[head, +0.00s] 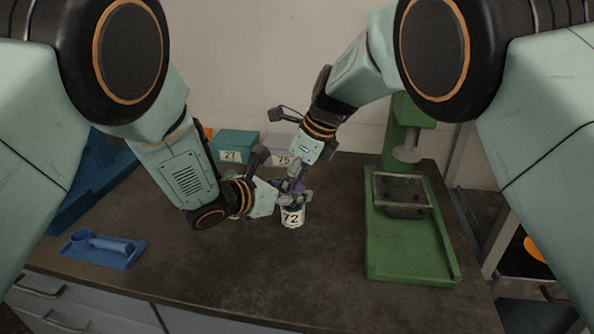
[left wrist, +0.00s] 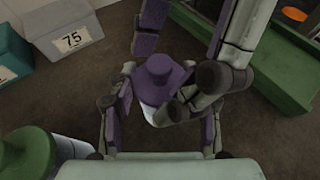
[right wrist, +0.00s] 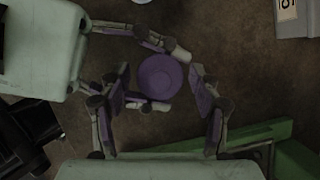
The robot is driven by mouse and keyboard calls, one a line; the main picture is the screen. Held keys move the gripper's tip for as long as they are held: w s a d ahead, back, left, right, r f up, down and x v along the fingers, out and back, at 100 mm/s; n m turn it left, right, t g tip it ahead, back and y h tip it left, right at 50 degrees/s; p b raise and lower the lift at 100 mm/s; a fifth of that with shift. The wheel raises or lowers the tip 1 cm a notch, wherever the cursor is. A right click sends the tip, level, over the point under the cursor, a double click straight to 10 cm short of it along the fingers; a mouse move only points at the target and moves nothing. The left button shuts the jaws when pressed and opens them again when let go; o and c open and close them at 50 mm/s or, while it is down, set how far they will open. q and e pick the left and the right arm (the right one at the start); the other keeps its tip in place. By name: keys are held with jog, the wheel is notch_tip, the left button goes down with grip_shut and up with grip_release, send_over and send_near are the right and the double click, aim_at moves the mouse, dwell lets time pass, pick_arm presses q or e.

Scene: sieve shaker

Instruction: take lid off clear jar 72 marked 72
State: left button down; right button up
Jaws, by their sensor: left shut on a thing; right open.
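The clear jar marked 72 (head: 292,217) stands upright on the dark table, its label facing the head camera. Its purple lid shows from above in the left wrist view (left wrist: 160,79) and the right wrist view (right wrist: 160,77), on top of the jar. My left gripper (head: 284,198) is shut on the jar, its fingers on either side of the body below the lid. My right gripper (right wrist: 162,95) is open above the jar, with its purple-padded fingers apart on both sides of the lid and not touching it.
Boxes marked 27 (head: 232,150) and 75 (head: 283,153) stand behind the jar. A green press (head: 410,235) stands to the right. A blue tool (head: 103,248) lies at the left. A green-lidded container (left wrist: 27,152) is near my left gripper. The table front is clear.

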pick_arm(q)
jog(key=shift+f, duration=0.1)
pick_arm(e)
jog(key=c, duration=1.1)
jog(key=shift+o, duration=0.2)
jog(key=shift+r, duration=0.1)
pick_arm(q)
jog(key=shift+s+f, duration=0.1)
jog(key=shift+f, duration=0.1)
pick_arm(e)
jog(key=shift+a+r, duration=0.1)
jog(key=shift+r, duration=0.95)
pick_arm(q)
jog(key=shift+a, duration=0.1)
pick_arm(e)
jog(key=shift+f, duration=0.15)
jog(key=shift+c, duration=0.3)
grip_shut()
pick_arm(q)
jog(key=shift+r, duration=0.1)
